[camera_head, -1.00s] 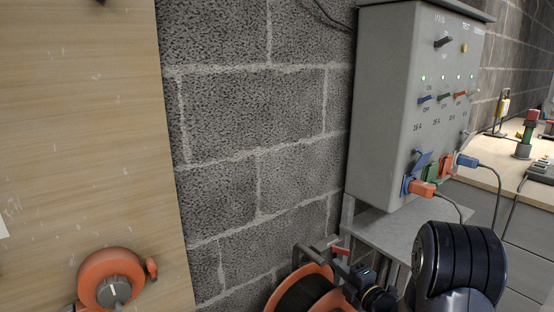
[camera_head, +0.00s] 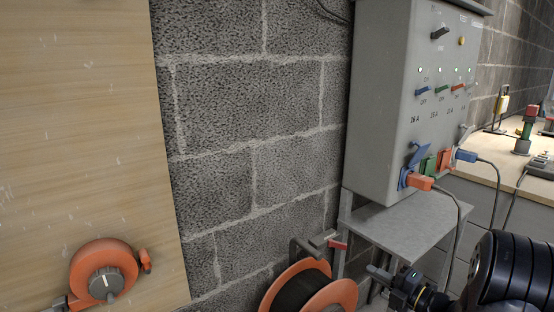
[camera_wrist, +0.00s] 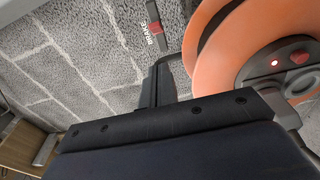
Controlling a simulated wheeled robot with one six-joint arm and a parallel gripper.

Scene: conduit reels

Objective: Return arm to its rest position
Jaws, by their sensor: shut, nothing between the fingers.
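My gripper (camera_head: 376,271) is at the lower right in the head view, at the end of my dark, ribbed arm. It is shut and empty, to the right of an orange cable reel (camera_head: 335,296) and apart from it.
A grey switch box (camera_head: 382,110) with plugs at its lower front stands above a grey shelf (camera_head: 400,222). A workbench (camera_head: 500,170) is at right. A wooden board (camera_head: 80,130) with a small orange reel (camera_head: 103,270) is at left. A red brake lever (camera_wrist: 155,28) is near the reel.

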